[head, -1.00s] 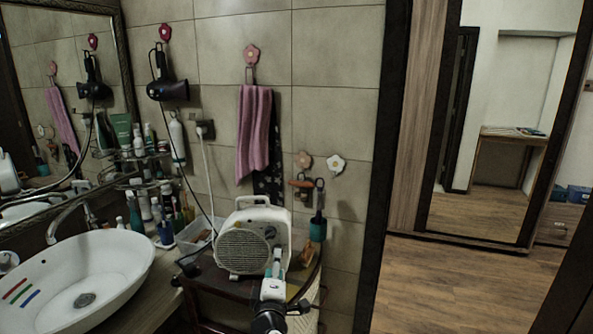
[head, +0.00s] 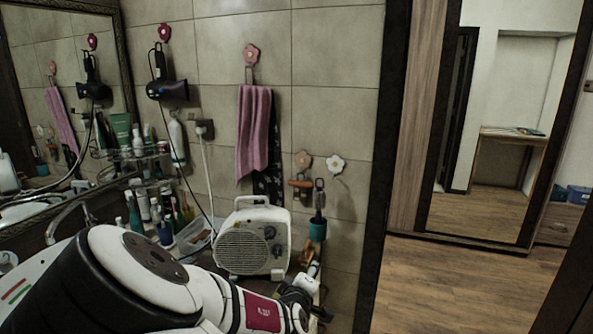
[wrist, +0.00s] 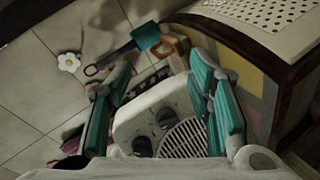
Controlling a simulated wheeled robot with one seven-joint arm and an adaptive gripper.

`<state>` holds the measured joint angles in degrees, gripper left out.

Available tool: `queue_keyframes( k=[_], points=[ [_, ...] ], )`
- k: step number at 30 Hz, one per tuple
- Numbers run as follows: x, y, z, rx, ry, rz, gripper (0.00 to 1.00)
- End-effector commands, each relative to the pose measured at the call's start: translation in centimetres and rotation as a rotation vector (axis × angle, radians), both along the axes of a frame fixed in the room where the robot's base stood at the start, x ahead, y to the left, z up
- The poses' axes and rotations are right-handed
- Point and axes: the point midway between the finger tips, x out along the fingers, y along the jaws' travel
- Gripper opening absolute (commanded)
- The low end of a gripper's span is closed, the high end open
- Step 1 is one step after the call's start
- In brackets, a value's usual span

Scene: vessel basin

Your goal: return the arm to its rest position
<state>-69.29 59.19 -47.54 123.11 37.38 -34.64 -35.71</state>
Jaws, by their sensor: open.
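My arm crosses the lower left and middle of the head view and hides most of the white basin; only its left part with coloured stripes (head: 14,290) shows. My gripper (head: 313,270) is at the arm's right end, small and partly hidden, at the lower right of the white fan heater (head: 252,240). In the wrist view my gripper (wrist: 158,72) has its two teal-padded fingers apart, with nothing held between them. The heater (wrist: 150,108), with its knobs and grille, shows behind the gap between the fingers.
A pink towel (head: 254,130) and a hair dryer (head: 167,90) hang above. The wooden floor (head: 450,285) at right is clear.

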Motion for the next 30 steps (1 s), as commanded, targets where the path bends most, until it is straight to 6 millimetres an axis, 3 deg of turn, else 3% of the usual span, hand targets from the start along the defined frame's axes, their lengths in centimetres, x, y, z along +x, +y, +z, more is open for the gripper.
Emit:
queue_keyframes(
  k=[6,14,20,30],
  points=[
    [-1.4,-2.6,-0.3,0.196,0.149,-0.120,0.47],
    [-3.7,-4.2,0.8,0.412,0.301,-0.225,0.47],
    [-5.6,-4.9,2.8,0.563,0.398,-0.279,0.47],
    [-9.4,-6.1,7.9,0.777,0.521,-0.326,0.47]
  ],
)
